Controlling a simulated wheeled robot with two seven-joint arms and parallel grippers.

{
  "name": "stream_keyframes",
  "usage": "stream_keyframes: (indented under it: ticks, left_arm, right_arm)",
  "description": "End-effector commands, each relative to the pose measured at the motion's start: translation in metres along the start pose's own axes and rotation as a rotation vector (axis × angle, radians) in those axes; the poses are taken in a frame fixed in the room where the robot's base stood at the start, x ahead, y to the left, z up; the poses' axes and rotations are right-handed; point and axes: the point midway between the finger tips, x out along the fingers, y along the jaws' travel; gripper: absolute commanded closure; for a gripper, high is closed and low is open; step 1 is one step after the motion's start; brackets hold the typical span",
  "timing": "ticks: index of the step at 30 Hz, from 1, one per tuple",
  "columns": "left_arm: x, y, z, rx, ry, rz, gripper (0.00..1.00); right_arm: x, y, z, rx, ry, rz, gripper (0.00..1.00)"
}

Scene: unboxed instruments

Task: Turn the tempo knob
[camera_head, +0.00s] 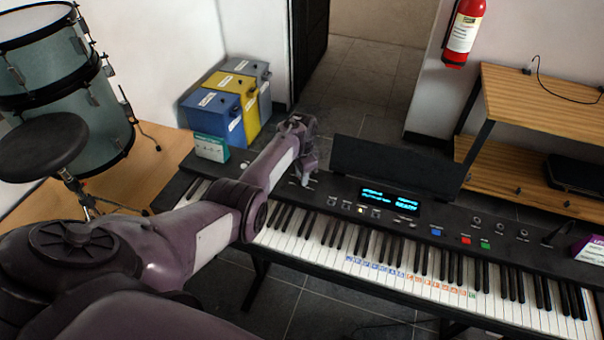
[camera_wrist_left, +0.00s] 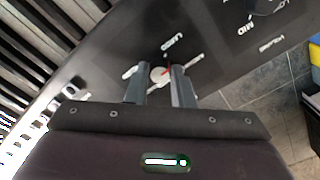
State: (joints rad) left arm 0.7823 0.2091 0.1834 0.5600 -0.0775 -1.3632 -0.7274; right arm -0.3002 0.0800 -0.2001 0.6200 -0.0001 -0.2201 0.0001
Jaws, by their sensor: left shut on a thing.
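The keyboard (camera_head: 440,215) stands across the middle of the head view, its lit display (camera_head: 390,198) on the panel. In the left wrist view, the tempo knob (camera_wrist_left: 160,74) is a small pale round cap with a red pointer line. My left gripper (camera_head: 307,176) reaches down to the panel's left part, and the arm and hand hide the knob in the head view. In the left wrist view its two fingers (camera_wrist_left: 156,78) are on either side of the knob, shut on it. My right gripper is not in view.
Another knob (camera_wrist_left: 266,5) with a MID label lies at the upper right of the wrist view. A green-and-white box (camera_head: 211,147) sits at the panel's left end. A black music stand (camera_head: 398,168) rises behind the display. A drum (camera_head: 75,120) and stool (camera_head: 42,146) stand left.

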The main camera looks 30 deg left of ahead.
Motion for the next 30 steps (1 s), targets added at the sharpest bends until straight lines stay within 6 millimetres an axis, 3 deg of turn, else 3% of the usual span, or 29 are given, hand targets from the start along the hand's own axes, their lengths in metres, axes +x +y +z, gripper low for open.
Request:
stream_keyframes:
  ticks: [15, 30]
  left_arm:
    - [-0.0006, -0.0002, -0.0002, -0.401, 0.000, 0.000, 1.00]
    - [-0.0004, -0.0004, -0.0003, -0.518, 0.001, 0.000, 1.00]
  right_arm:
    - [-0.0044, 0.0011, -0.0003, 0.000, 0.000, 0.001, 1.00]
    - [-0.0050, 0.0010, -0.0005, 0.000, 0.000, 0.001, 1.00]
